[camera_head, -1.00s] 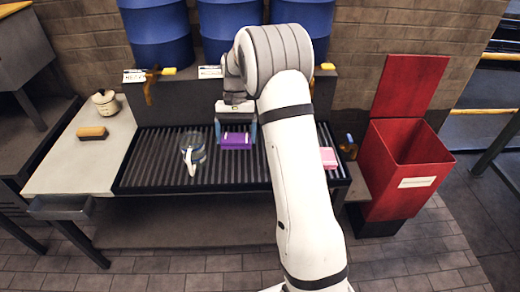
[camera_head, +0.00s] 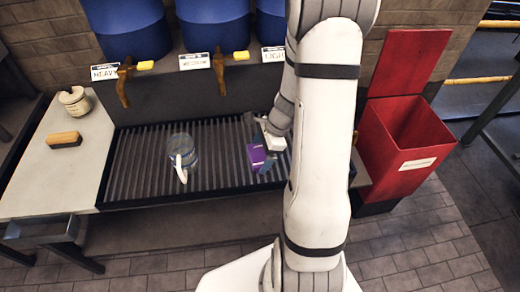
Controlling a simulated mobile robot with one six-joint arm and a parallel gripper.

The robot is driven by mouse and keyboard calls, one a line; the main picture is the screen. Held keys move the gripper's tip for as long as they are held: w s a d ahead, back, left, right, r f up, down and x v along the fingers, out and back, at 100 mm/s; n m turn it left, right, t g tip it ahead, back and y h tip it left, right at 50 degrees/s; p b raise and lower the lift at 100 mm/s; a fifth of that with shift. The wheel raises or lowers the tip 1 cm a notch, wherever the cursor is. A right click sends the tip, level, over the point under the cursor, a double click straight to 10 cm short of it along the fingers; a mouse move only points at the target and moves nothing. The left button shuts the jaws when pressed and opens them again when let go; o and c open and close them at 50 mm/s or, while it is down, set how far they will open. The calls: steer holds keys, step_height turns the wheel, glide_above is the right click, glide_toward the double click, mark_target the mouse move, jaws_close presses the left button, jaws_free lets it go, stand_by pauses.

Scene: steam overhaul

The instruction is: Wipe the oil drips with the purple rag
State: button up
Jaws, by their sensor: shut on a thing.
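The purple rag (camera_head: 257,155) is a small folded block between the fingers of my gripper (camera_head: 264,158). My gripper is shut on it, over the right part of the dark slatted grate (camera_head: 219,160). I cannot tell whether the rag touches the slats. No oil drips can be made out on the grate. My arm hides the grate's right end.
A clear jug (camera_head: 183,155) stands on the grate left of my gripper. A brush (camera_head: 64,140) and a lidded pot (camera_head: 75,101) are on the pale side table (camera_head: 50,185). Blue drums (camera_head: 125,28) with taps stand behind. An open red bin (camera_head: 400,150) stands right.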

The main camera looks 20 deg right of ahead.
step_height(320, 180, down, 7)
steer(key=b, duration=0.5)
steer(key=shift+r, duration=0.2)
steer(key=shift+d+r, duration=0.2)
steer(key=shift+c, duration=0.5)
steer(key=shift+s+d, duration=0.25)
steer(key=shift+d, duration=0.4)
steer(key=shift+d+f, duration=0.25)
steer(key=shift+d, duration=0.05)
steer(key=shift+s+d, duration=0.25)
steer(key=shift+d, duration=0.45)
steer(key=shift+w+a, duration=0.15)
steer(key=shift+a, duration=0.45)
steer(key=shift+w+a, duration=0.15)
steer(key=shift+a, duration=0.45)
steer(key=shift+w+a+r+p, duration=0.15)
steer(key=shift+a+r+p, duration=0.2)
steer(key=shift+r, duration=0.2)
steer(key=shift+w+a+r+p, duration=0.1)
steer(key=shift+a+r+p, duration=0.2)
steer(key=shift+r, duration=0.2)
step_height(320, 180, up, 6)
steer(key=p, duration=0.5)
steer(key=shift+f, duration=0.15)
